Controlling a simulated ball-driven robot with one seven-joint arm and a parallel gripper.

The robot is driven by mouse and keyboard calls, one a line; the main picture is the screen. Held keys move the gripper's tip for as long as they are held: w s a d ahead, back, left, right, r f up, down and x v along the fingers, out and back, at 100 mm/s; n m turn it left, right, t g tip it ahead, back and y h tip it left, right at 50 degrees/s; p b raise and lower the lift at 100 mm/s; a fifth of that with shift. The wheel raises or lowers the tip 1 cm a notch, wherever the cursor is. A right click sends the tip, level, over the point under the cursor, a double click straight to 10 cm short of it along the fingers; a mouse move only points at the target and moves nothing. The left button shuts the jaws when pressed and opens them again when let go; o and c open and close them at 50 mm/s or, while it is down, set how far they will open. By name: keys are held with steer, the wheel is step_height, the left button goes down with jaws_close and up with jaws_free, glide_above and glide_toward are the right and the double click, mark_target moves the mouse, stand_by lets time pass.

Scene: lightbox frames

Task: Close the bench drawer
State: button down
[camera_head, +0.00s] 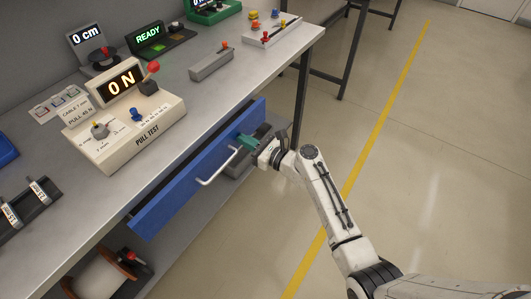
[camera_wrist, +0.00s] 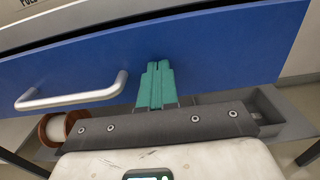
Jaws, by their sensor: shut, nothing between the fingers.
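The bench drawer (camera_head: 200,170) has a blue front with a silver bar handle (camera_head: 217,167) and stands out a little from under the bench top. In the wrist view the drawer front (camera_wrist: 215,50) spans the picture, with the handle (camera_wrist: 72,95) at the left. My gripper (camera_head: 246,141) is at the right part of the drawer front, right of the handle. Its teal fingers (camera_wrist: 155,84) are together with nothing between them. The fingertips overlap the blue front in the wrist view; whether they touch it I cannot tell.
The grey bench top (camera_head: 190,95) carries a pull tester (camera_head: 125,125) reading 0 N, a READY display (camera_head: 150,35) and a grey block (camera_head: 211,65). A cable spool (camera_head: 98,278) sits on the lower shelf. The floor (camera_head: 440,150) at the right is clear.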

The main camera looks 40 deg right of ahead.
mark_target(230, 132)
steer(key=b+x, duration=0.1)
steer(key=x, duration=0.5)
steer(key=shift+f, duration=0.1)
steer(key=shift+w+r, duration=0.15)
steer(key=shift+r, duration=0.15)
steer(key=shift+a, duration=0.1)
